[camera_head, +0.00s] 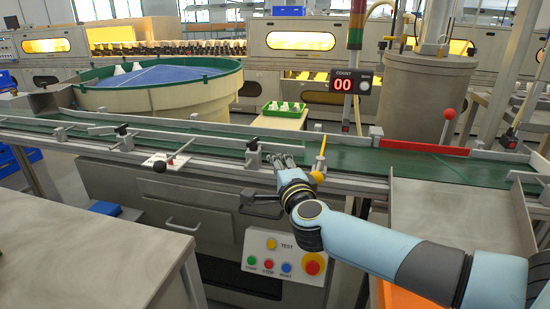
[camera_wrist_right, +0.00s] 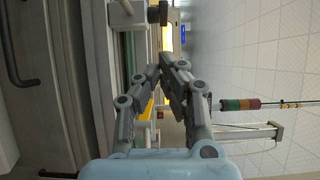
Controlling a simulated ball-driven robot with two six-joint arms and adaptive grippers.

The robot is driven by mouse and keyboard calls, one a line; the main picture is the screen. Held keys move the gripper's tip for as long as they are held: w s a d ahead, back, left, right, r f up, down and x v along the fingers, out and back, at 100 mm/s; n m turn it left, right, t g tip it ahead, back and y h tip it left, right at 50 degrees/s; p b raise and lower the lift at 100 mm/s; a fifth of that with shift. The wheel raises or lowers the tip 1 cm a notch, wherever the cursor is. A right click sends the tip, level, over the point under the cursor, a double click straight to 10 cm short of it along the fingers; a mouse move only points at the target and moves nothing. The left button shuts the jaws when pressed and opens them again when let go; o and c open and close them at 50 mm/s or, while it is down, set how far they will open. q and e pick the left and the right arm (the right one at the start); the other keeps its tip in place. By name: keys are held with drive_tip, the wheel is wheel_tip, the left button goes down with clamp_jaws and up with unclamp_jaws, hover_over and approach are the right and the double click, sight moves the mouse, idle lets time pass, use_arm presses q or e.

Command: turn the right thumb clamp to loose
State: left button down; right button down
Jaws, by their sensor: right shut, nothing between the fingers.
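The right thumb clamp (camera_head: 252,145) is a small dark knob on the near guide rail of the green conveyor. A dark knob (camera_wrist_right: 157,14) at the top of the right wrist view looks like the same clamp. My right gripper (camera_head: 281,158) is just to the right of the clamp in the head view, at the rail, with a gap between them. In the wrist view its fingertips (camera_wrist_right: 167,62) are together with nothing between them. Which way the clamp is turned is too small to tell. My left gripper is out of view.
Another dark thumb clamp (camera_head: 121,130) is further left on the rail. A yellow-tipped lever (camera_head: 321,150) stands close right of my gripper. A black-knobbed lever (camera_head: 159,166) sits on a white plate. A button panel (camera_head: 284,257) is below my arm; a red-balled lever (camera_head: 449,114) is right.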

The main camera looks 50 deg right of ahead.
sight(253, 144)
drive_tip(key=b+x, duration=0.2)
drive_tip(key=x, duration=0.7)
drive_tip(key=shift+w+d, duration=0.25)
drive_tip(key=shift+w, duration=0.1)
drive_tip(key=shift+r, duration=0.1)
drive_tip(key=shift+w+n+t+y, duration=0.25)
drive_tip(key=shift+n+t+y, duration=0.05)
drive_tip(key=shift+y, duration=0.1)
drive_tip(key=shift+w+d+r+n+y, duration=0.2)
drive_tip(key=shift+w+n+y, duration=0.1)
drive_tip(key=shift+y, duration=0.1)
drive_tip(key=shift+d+p, duration=0.1)
drive_tip(key=shift+p, duration=0.55)
drive_tip(key=shift+w+f, duration=0.1)
drive_tip(key=shift+f, duration=0.05)
